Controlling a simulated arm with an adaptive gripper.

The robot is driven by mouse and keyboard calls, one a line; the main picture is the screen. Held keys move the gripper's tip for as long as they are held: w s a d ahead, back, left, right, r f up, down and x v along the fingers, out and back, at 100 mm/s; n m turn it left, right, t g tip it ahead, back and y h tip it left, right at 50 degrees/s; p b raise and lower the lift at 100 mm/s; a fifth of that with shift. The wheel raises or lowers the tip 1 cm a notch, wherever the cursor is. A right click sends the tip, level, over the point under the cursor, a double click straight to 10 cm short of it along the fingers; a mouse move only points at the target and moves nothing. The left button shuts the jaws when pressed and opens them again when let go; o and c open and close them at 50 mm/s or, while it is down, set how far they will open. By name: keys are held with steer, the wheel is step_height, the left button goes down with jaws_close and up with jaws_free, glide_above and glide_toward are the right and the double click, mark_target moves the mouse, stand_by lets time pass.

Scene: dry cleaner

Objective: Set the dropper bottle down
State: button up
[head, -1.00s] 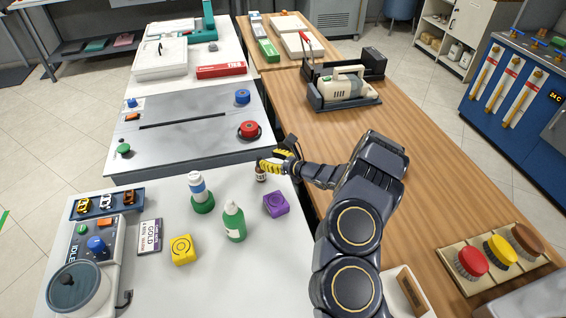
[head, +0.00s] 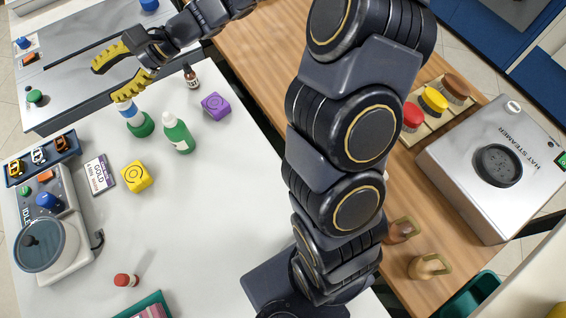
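The dropper bottle (head: 191,77), small and brown with a dark cap and a pale label, stands upright on the white table (head: 215,170) near its far right edge. My gripper (head: 106,82) has yellow fingers spread apart. It is open and empty, up and to the left of the dropper bottle, and apart from it in the picture. The lower finger overlaps the white-and-blue bottle in the view; I cannot tell whether they touch.
Near the dropper bottle are a purple block (head: 215,106), a green bottle (head: 178,134) and a white-and-blue bottle in a green base (head: 141,124). A yellow block (head: 136,176) and a GOLD card (head: 99,174) lie further left. The table's middle front is clear.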

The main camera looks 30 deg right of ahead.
steer(key=s+a+r+n+g+h, duration=0.2)
steer(key=s+n+g+h, duration=0.15)
steer(key=s+n, duration=0.45)
steer(key=s+d+f+n+h, duration=0.1)
steer(key=s+d+n+h, duration=0.3)
steer(key=s+d+h, duration=0.6)
steer(key=s+d, duration=0.6)
steer(key=s, duration=0.4)
steer(key=shift+f+n+h, duration=0.15)
steer(key=shift+n+h, duration=0.2)
steer(key=shift+n, duration=0.05)
